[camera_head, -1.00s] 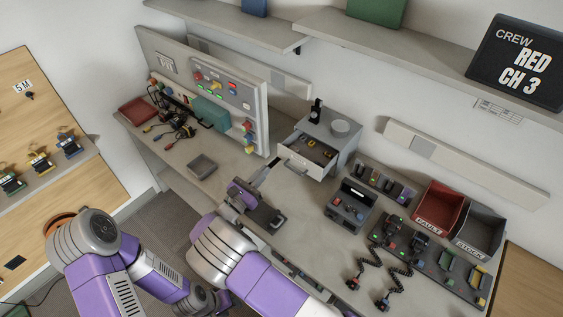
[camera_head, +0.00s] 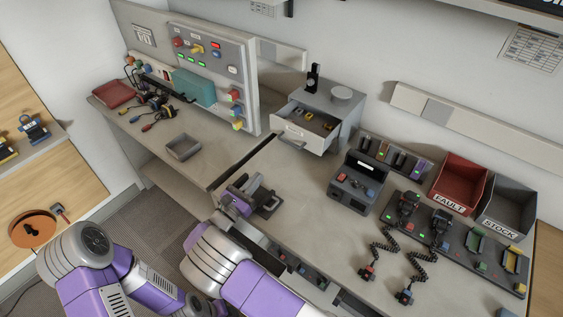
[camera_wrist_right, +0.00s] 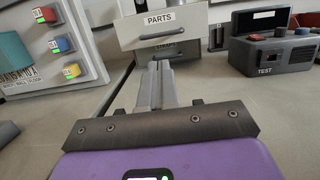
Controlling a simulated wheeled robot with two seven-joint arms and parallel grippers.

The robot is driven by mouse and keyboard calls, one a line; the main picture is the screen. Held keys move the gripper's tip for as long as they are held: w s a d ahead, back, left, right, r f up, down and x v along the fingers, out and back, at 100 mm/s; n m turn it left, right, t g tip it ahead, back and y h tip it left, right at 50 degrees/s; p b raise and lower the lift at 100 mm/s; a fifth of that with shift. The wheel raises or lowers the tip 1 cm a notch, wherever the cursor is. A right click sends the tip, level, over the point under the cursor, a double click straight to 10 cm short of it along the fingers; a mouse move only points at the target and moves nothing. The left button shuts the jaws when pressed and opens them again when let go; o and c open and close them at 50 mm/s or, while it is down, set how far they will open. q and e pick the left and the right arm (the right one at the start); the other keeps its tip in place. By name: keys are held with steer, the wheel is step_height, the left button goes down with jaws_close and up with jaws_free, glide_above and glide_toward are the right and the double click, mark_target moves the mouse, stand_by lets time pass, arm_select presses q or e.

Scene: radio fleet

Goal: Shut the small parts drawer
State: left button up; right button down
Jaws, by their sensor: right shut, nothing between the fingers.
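The small parts drawer (camera_head: 303,137) sticks out of the small grey cabinet (camera_head: 345,112) at the back of the bench. It is open, with a few small yellow and dark parts inside. In the right wrist view its white front (camera_wrist_right: 190,24) carries the label PARTS and a handle. My right gripper (camera_head: 268,196) is over the bench in front of the drawer, apart from it. Its fingers (camera_wrist_right: 156,78) are shut and empty, and point at the cabinet. They partly cover a second, lower drawer front (camera_wrist_right: 178,50). My left arm shows at lower left, but I cannot make out its gripper.
A TEST unit (camera_head: 354,184) stands right of the drawer. An upright switch panel (camera_head: 208,62) stands to the left. A small grey tray (camera_head: 183,146) lies on the left bench. Red FAULT (camera_head: 459,184) and grey STOCK (camera_head: 508,208) bins stand at right. Bench between gripper and drawer looks clear.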

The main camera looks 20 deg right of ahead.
steer(key=shift+f, duration=0.3)
arm_select(q)
step_height(320, 180, down, 4)
steer(key=b, duration=0.3)
steer(key=shift+r, duration=0.25)
arm_select(e)
steer(key=x, duration=1.4)
steer(key=shift+d+r, duration=0.1)
